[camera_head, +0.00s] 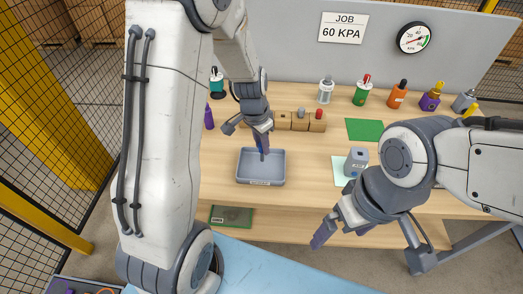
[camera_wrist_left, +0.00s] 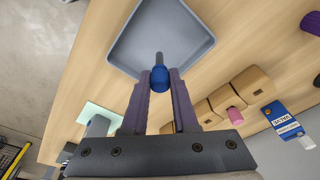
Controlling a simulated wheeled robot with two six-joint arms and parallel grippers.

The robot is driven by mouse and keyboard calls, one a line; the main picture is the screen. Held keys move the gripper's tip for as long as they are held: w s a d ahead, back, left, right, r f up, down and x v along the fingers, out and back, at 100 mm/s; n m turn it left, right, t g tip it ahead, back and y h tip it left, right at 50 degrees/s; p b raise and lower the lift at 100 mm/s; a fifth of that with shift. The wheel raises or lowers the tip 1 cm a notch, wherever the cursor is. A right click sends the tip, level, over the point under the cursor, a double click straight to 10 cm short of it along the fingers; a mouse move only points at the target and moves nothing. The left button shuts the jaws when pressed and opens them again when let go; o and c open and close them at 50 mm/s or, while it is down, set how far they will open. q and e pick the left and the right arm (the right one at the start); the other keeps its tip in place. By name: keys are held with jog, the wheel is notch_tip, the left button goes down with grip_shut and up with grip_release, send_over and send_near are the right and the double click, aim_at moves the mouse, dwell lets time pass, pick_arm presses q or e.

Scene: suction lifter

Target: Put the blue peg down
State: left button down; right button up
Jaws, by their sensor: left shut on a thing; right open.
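The blue peg (camera_wrist_left: 160,77) has a grey tip and sits between the fingers of my left gripper (camera_wrist_left: 160,84) in the left wrist view. In the head view my left gripper (camera_head: 263,143) is shut on it and points down over the grey tray (camera_head: 248,172). The tray also shows in the wrist view (camera_wrist_left: 140,35), behind the peg tip, and looks empty. I cannot tell whether the tip touches the tray floor. My right gripper (camera_head: 368,252) is open and empty, in front of the table at the right.
Wooden blocks (camera_head: 300,122) stand behind the tray, with a pink peg (camera_wrist_left: 235,117) on them. Several coloured bottle-like items line the back of the table. A grey cube-like device (camera_head: 355,162) stands on a pale mat at right. A green mat (camera_head: 365,129) lies behind it.

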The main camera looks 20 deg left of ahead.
aim_at(261, 150)
pick_arm(q)
jog(key=shift+f, duration=1.7)
jog(key=shift+s+f, duration=0.1)
jog(key=shift+f, duration=0.05)
jog(key=c, duration=0.7)
grip_release()
notch_tip(261, 150, up, 12)
jog(key=s+f, duration=0.1)
jog(key=s+d+r+m, duration=0.1)
jog(key=s+d+r, duration=0.3)
jog(key=s+d, duration=0.7)
jog(key=shift+g, duration=0.8)
jog(key=s+d, duration=0.1)
jog(key=s, duration=0.3)
jog(key=s+d, duration=0.1)
jog(key=s, duration=0.3)
jog(key=s+d, duration=0.1)
jog(key=s, duration=0.2)
jog(key=shift+s+r, duration=0.35)
jog(key=shift+s, duration=0.05)
